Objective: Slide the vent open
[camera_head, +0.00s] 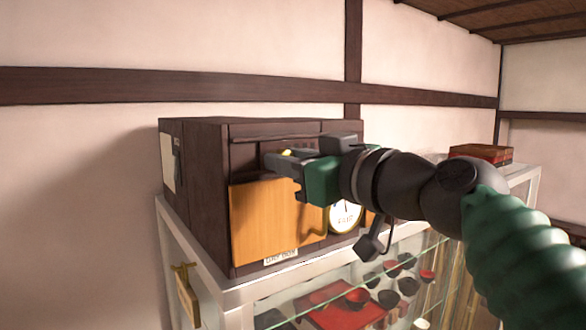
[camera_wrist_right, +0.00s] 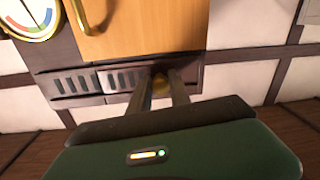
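The dark wooden dry box (camera_head: 195,190) stands on a glass cabinet. Its vent (camera_wrist_right: 122,80) is a slatted strip beside the orange door, which appears above it in the right wrist view. A small brass knob (camera_wrist_right: 160,86) sits on the strip; a yellow bit of it (camera_head: 287,152) shows in the head view. My right gripper (camera_head: 283,160) reaches in from the right at the upper front of the box. In the wrist view its two fingers (camera_wrist_right: 160,92) are close together on either side of the knob and appear shut on it. My left gripper is out of view.
The orange door (camera_head: 265,220) has a brass handle (camera_wrist_right: 90,15) and a round dial (camera_head: 345,217) beside it. The glass cabinet (camera_head: 235,296) holds several red and black bowls. A reddish box (camera_head: 482,152) sits at the cabinet's right.

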